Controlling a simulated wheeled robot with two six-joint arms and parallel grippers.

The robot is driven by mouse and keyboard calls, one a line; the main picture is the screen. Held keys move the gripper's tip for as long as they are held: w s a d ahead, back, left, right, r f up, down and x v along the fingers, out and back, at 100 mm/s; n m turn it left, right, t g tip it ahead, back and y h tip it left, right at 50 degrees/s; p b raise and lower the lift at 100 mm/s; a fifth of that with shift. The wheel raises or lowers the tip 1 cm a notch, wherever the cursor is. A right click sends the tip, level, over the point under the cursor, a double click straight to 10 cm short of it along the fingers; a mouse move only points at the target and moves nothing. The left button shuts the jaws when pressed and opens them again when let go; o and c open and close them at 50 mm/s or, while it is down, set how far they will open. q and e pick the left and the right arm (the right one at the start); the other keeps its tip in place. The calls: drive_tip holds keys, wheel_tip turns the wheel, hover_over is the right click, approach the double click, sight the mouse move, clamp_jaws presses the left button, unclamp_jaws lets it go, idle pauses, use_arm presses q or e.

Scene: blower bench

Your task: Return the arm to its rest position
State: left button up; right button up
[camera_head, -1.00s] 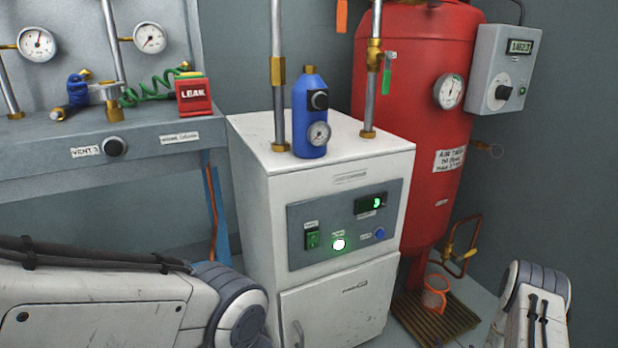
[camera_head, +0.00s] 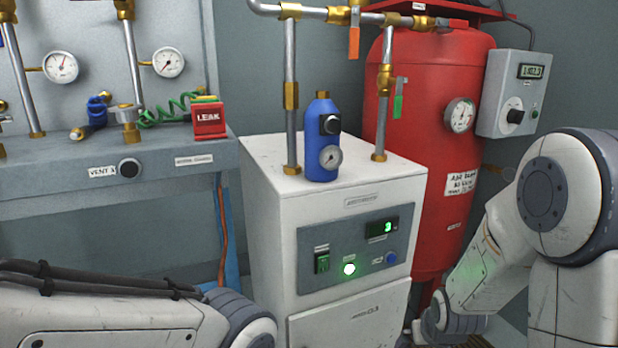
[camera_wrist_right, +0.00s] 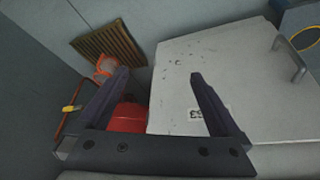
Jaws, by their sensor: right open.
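My right arm (camera_head: 560,205) comes in from the right in the head view, bent, with its lower end in front of the red tank's base. Its fingers do not show there. In the right wrist view my right gripper (camera_wrist_right: 159,76) is open, its two dark fingers apart with nothing between them. Beyond them are the white cabinet (camera_wrist_right: 185,60) and a red surface (camera_wrist_right: 128,118). My left arm (camera_head: 110,318) lies across the lower left of the head view, and its gripper is out of frame.
The white cabinet (camera_head: 275,222) carries a blue bottle (camera_head: 322,145) with a gauge. The red tank (camera_head: 425,110) stands behind it. A grey bench (camera_head: 60,170) holds a LEAK box (camera_head: 209,118).

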drive_tip(key=s+a+r+n+g+y+p, duration=0.1)
drive_tip(key=s+a+r+n+g+p, duration=0.15)
drive_tip(key=s+a+r+p, duration=0.5)
drive_tip(key=s+a+r+n+g+p, duration=0.1)
drive_tip(key=s+a+r+n+p, duration=0.3)
drive_tip(key=s+r, duration=0.6)
drive_tip(key=s+a+r+n+g+y+p, duration=0.1)
drive_tip(key=s+a+r+n+p, duration=0.1)
drive_tip(key=s+a+r+p, duration=0.75)
drive_tip(key=w+d+r+p, duration=0.1)
drive_tip(key=w+r+p, duration=0.1)
drive_tip(key=r+p, duration=1.5)
drive_tip(key=w+d+r+p, duration=0.1)
drive_tip(key=w+r+p, duration=0.1)
drive_tip(key=r+p, duration=1.5)
wheel_tip(320, 180, up, 5)
drive_tip(key=shift+w+f, duration=0.15)
drive_tip(key=shift+w, duration=0.05)
drive_tip(key=shift+d+m, duration=0.1)
drive_tip(key=shift+m, duration=0.15)
